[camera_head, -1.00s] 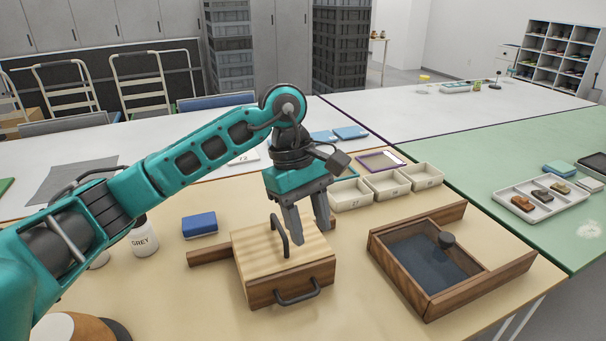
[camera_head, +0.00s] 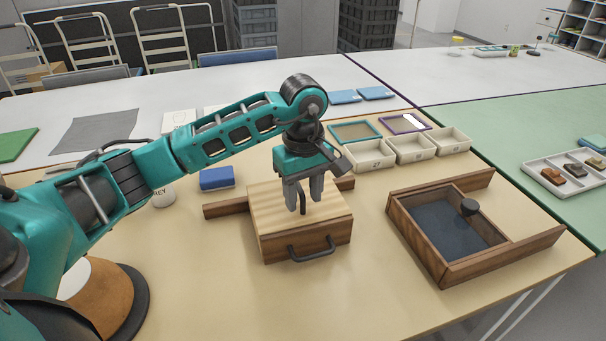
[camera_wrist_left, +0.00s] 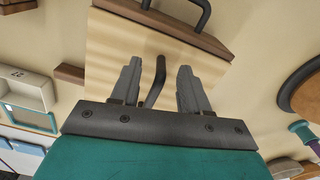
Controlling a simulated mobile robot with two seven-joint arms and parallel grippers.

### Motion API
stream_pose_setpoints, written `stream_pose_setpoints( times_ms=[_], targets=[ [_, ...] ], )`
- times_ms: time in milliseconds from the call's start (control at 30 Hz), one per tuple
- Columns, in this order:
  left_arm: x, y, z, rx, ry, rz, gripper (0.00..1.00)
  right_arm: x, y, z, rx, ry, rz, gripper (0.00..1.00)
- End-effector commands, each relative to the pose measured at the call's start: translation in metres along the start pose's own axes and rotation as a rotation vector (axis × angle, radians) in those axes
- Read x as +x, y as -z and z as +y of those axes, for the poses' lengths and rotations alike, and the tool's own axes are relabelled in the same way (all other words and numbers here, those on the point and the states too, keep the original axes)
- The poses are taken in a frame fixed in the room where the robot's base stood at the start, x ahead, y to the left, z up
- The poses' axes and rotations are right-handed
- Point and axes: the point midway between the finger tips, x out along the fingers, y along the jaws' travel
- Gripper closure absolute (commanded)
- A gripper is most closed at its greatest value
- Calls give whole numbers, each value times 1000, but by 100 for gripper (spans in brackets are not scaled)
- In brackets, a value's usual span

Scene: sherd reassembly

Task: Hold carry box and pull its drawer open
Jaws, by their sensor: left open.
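The carry box (camera_head: 330,212) is a light wooden box with a darker drawer front and stands on the tan table. A dark drawer handle (camera_head: 313,252) is on its front face, and the drawer looks shut. A dark carry handle stands on its lid and also shows in the left wrist view (camera_wrist_left: 155,85). My left gripper (camera_head: 304,204) is open above the lid, fingers pointing down. In the left wrist view its fingers (camera_wrist_left: 155,88) stand on either side of the carry handle, apart from it. My right gripper is not in view.
A wooden tray (camera_head: 411,205) with a dark bed and a black knob lies to the right. A blue block (camera_head: 217,178) lies behind left of the box. White bins (camera_head: 413,150) stand behind right. A wooden bar runs behind the box. The table front is clear.

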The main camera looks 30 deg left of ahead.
Motion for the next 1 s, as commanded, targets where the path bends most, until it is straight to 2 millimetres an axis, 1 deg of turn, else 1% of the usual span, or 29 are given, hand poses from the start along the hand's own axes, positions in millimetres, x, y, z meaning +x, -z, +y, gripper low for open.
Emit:
stream_pose_setpoints(
  times_ms=[33, 167, 467, 933, 1000],
  targets=[
    [6, -1, 0, 0, 2, -2, 55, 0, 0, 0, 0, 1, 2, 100],
    [12, 0, 0, 0, 0, -1, 55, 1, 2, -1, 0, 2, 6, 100],
    [13, 0, 0, 0, -1, 0, 55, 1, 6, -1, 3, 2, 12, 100],
    [13, 0, 0, 0, 0, 0, 100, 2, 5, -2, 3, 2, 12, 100],
    [13, 0, 0, 0, 0, 0, 100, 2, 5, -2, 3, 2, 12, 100]
  ],
)
